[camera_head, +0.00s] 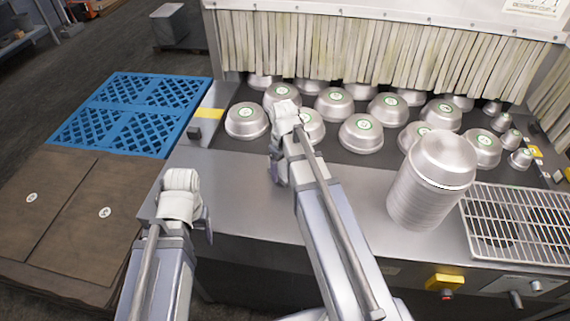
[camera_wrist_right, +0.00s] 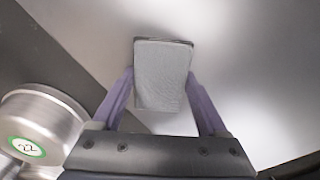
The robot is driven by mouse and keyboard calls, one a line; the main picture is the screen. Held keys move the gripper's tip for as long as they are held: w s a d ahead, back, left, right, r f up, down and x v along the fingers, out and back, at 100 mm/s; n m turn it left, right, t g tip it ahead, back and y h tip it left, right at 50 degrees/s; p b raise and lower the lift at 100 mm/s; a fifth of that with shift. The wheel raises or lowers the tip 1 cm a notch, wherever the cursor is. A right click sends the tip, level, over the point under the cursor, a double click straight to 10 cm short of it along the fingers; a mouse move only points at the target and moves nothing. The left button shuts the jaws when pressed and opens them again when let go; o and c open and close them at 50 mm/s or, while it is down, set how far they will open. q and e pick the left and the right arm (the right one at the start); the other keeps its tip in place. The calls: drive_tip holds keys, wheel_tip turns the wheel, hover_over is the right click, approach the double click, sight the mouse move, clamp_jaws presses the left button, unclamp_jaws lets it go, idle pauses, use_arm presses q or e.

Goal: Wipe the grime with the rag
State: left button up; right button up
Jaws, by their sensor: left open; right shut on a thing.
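In the right wrist view a grey rag (camera_wrist_right: 162,78) is held between the two purple fingers of my right gripper (camera_wrist_right: 160,90). The rag is over the bare metal counter (camera_wrist_right: 245,60), with a thin dark edge along its far side. I cannot tell if it touches the metal. In the head view my right gripper (camera_head: 275,172) is low over the counter, in front of the pans, and the rag is hidden there. My left gripper (camera_head: 207,218) is open and empty at the counter's left front part. I cannot make out any grime for certain.
Several metal pans (camera_head: 361,133) with round labels sit on the dark belt behind. A tall pan stack (camera_head: 428,185) stands right of my right arm. A wire rack (camera_head: 520,220) is at the far right. Blue pallets (camera_head: 135,112) lie at left. Counter between arms is clear.

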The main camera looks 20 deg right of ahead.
sight(282, 179)
drive_tip(key=shift+s+a, duration=0.1)
drive_tip(key=shift+s, duration=0.1)
drive_tip(key=shift+s+a+f, duration=0.1)
drive_tip(key=shift+s+a, duration=0.35)
drive_tip(key=shift+s, duration=0.35)
drive_tip(key=shift+s+a+f, duration=0.1)
drive_tip(key=shift+s+a, duration=0.35)
drive_tip(key=shift+s, duration=0.3)
drive_tip(key=shift+r, duration=0.1)
drive_tip(key=shift+r, duration=0.1)
drive_tip(key=shift+w, duration=0.2)
drive_tip(key=shift+w+d, duration=0.5)
drive_tip(key=shift+w, duration=0.25)
drive_tip(key=shift+w+d, duration=0.45)
drive_tip(key=shift+w, duration=0.25)
drive_tip(key=shift+w+d, duration=0.5)
drive_tip(key=shift+w, duration=0.3)
drive_tip(key=shift+w+d, duration=0.5)
drive_tip(key=shift+w, duration=0.3)
